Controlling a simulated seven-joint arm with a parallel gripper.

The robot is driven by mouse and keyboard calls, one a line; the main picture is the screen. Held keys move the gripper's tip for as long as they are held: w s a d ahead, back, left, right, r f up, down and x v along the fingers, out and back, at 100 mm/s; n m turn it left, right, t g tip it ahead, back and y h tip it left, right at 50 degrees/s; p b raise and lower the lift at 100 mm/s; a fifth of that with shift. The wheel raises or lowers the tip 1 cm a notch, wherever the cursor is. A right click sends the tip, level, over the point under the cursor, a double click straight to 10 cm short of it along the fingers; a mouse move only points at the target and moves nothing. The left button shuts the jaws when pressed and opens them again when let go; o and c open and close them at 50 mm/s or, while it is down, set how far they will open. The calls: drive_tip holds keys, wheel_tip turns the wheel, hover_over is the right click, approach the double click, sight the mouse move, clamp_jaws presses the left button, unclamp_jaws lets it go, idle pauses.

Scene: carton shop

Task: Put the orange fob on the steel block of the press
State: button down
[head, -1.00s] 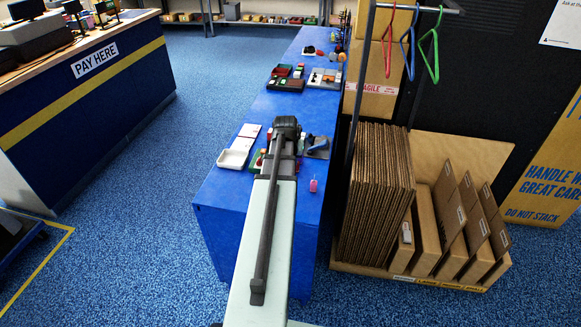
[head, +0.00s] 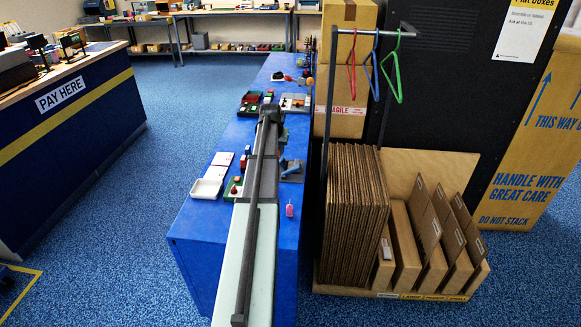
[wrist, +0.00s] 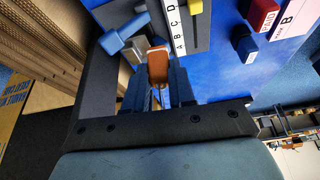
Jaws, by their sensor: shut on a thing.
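The orange fob (wrist: 158,66) is between the fingers of my gripper (wrist: 160,84) in the wrist view. The fingers are shut on it, and it projects beyond their tips. The press, with a grey base and blue lever, seems to be the device (head: 292,171) at the right side of the counter in the head view. In the wrist view a blue lever (wrist: 124,34) lies just left of the fob, over a grey base. My arm hides the gripper in the head view.
A strip lettered A to D (wrist: 176,28) lies right of the fob on the blue counter (head: 205,232). A red stamp (wrist: 263,15) and a blue block (wrist: 245,44) lie farther right. A pink tag (head: 290,209) and white tray (head: 206,188) sit near the counter's front.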

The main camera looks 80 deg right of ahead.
drive_tip(key=s+d+m+g+y, duration=0.1)
drive_tip(key=s+d+m+g, duration=0.15)
drive_tip(key=d+m, duration=0.55)
drive_tip(key=shift+s+a+f+m+g+y, duration=0.1)
drive_tip(key=shift+s+f+m+g+y, duration=0.35)
drive_tip(key=shift+f+m, duration=1)
drive_tip(key=shift+a+f+m+g+y, duration=0.15)
drive_tip(key=shift+f+m+y, duration=0.6)
drive_tip(key=shift+f+m, duration=0.7)
drive_tip(key=shift+s+a+f+m+g+y, duration=0.1)
drive_tip(key=shift+s+f+m+g+y, duration=0.35)
drive_tip(key=shift+f+m, duration=1)
drive_tip(key=shift+w+f, duration=0.1)
drive_tip(key=shift+w, duration=0.1)
drive_tip(key=c, duration=0.9)
unclamp_jaws()
drive_tip(key=shift+c, duration=0.2)
drive_tip(key=v, duration=1.2)
drive_tip(key=shift+s+d+r+t, duration=0.15)
drive_tip(key=shift+s+r+t, duration=0.1)
drive_tip(key=shift+r+t, duration=0.05)
drive_tip(key=shift+o, duration=0.4)
